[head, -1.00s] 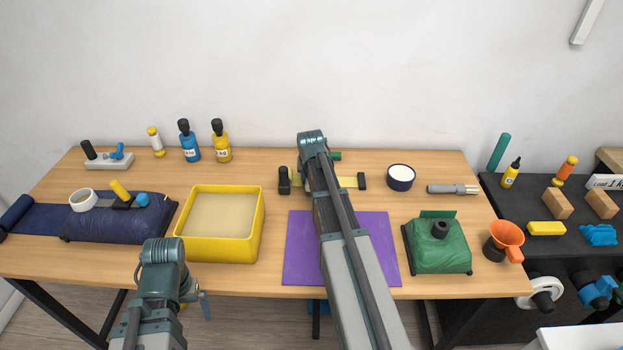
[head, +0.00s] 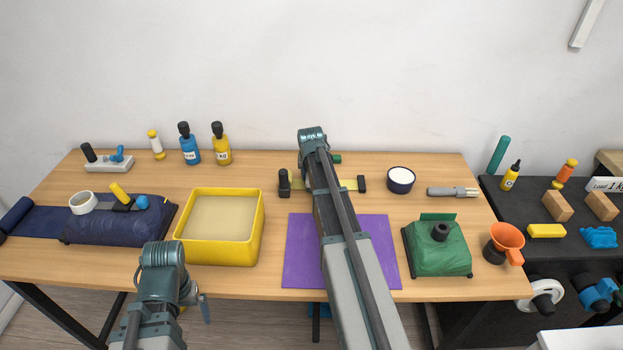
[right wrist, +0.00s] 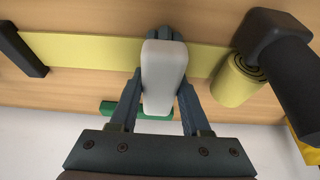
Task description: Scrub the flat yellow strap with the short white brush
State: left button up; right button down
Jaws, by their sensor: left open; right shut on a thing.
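The flat yellow strap (head: 349,184) lies along the back of the table, partly hidden by my right arm. It also shows in the right wrist view (right wrist: 85,50), running between two dark blocks, with a rolled yellow end (right wrist: 238,82) beside one block. My right gripper (right wrist: 163,40) is shut on the short white brush (right wrist: 163,75), which is over the strap's middle. Whether the brush touches the strap I cannot tell. In the head view that gripper is hidden behind its arm. My left gripper (head: 204,305) is open and empty, in front of the table's front edge.
A purple mat (head: 300,250) lies under my right arm. A yellow tray (head: 258,225) stands to its left, a green cushion (head: 440,260) to its right. A round tub (head: 401,180) and a green piece (head: 336,159) are near the strap.

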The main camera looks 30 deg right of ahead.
jog(key=shift+w, duration=0.1)
notch_tip(320, 180, up, 7)
jog(key=p, duration=0.7)
dwell(0.7)
